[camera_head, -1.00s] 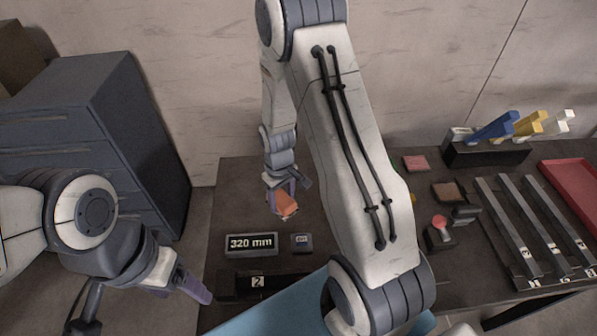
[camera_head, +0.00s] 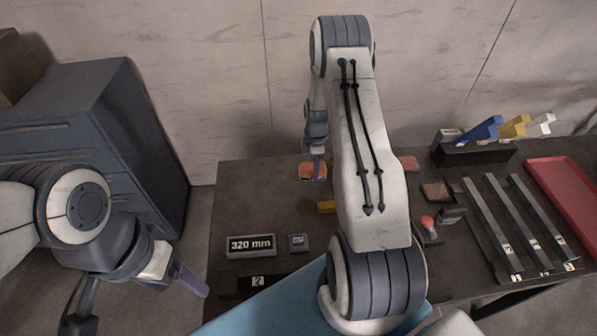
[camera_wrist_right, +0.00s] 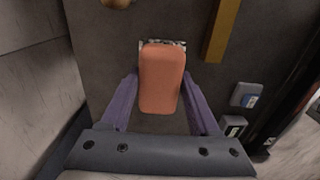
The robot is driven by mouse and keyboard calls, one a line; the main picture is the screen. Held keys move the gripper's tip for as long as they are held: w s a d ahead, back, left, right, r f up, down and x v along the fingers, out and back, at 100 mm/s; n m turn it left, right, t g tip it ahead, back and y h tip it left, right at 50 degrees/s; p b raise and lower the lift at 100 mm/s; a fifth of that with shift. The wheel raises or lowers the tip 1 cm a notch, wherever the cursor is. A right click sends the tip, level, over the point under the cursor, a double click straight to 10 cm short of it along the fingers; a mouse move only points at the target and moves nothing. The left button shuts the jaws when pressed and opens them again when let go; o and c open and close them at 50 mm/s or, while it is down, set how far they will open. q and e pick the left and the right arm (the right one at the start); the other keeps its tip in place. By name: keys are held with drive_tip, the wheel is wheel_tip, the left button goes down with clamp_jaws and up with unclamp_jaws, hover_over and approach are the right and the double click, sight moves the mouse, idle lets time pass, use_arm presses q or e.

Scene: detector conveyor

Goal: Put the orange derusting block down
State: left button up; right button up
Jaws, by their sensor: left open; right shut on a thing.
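The orange derusting block (camera_head: 313,171) is in my right gripper (camera_head: 314,160), above the back part of the dark table (camera_head: 240,190). In the right wrist view the block (camera_wrist_right: 162,80) sits between the two purple fingers of the gripper (camera_wrist_right: 161,95), which is shut on it. A small black-and-white patterned patch shows just past the block's far end in that view. My left gripper (camera_head: 190,279) is open and empty at the lower left, off the table's left edge; its fingers overlap in the head view.
A display reading 320 mm (camera_head: 251,245) and a small grey box (camera_head: 298,243) stand front left. A yellow bar (camera_head: 326,207) lies partly behind my right arm. Metal bars (camera_head: 512,222), a red tray (camera_head: 565,190) and a coloured-handle rack (camera_head: 470,153) are right.

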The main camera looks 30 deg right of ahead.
drive_tip(key=p, duration=0.2)
hover_over(298, 181)
wheel_tip(298, 181, down, 4)
drive_tip(key=shift+d+r, duration=0.15)
drive_tip(key=shift+r, duration=0.1)
drive_tip(key=shift+f, duration=0.35)
wheel_tip(298, 181, down, 3)
drive_tip(key=shift+f+p, duration=0.15)
drive_tip(key=shift+p, duration=0.75)
drive_tip(key=shift+f, duration=0.2)
drive_tip(key=o, duration=1.3)
